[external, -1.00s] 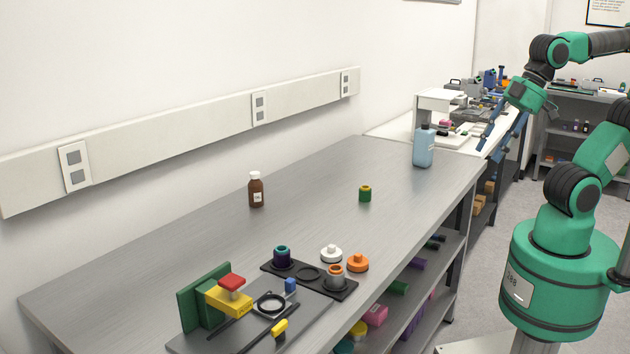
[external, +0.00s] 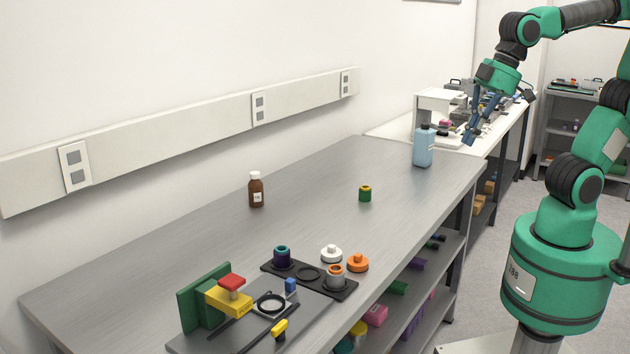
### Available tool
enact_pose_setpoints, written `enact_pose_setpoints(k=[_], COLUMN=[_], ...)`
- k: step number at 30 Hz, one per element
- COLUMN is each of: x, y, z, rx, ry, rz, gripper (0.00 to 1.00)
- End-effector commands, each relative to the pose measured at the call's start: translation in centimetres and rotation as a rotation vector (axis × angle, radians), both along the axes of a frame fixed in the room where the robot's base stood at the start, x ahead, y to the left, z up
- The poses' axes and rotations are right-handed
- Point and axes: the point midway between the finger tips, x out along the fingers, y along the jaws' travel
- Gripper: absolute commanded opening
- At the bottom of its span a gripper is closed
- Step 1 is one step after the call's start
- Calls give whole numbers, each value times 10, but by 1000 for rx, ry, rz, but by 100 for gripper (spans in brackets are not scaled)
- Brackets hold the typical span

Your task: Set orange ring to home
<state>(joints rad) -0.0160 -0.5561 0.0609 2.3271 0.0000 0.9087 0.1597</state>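An orange piece with a raised knob (external: 358,263) sits on the grey bench, just right of a black holder (external: 309,274). A grey cylinder with an orange top (external: 336,276) stands in the holder's right place. I cannot tell for sure which of these is the orange ring. The holder's middle place is empty. A dark cylinder with a teal rim (external: 282,256) stands in its left place. No place is readably marked home. My gripper (external: 476,133) is raised beyond the bench's far right end, pointing down, fingers apart and empty, far from these pieces.
A white knobbed piece (external: 331,253) is beside the holder. A green ring (external: 365,194), brown bottle (external: 256,190) and blue bottle (external: 423,147) stand farther back. A fixture with a yellow block (external: 228,300) is at the front. The bench middle is mostly clear.

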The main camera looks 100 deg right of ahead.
Motion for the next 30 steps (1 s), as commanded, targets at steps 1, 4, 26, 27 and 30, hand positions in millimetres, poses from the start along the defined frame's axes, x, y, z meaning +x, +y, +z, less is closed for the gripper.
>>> enact_pose_setpoints(k=[1, 4, 26, 27, 30], x=[10, 29, 169, 176, 195], y=[1, 3, 20, 21, 24], z=[5, 10, 8, 6, 0], rx=[6, 19, 91, 93, 100], ry=[13, 34, 183, 190, 210], rz=[-12, -43, -269, -282, -313], gripper=[0, 0, 0, 0, 0])
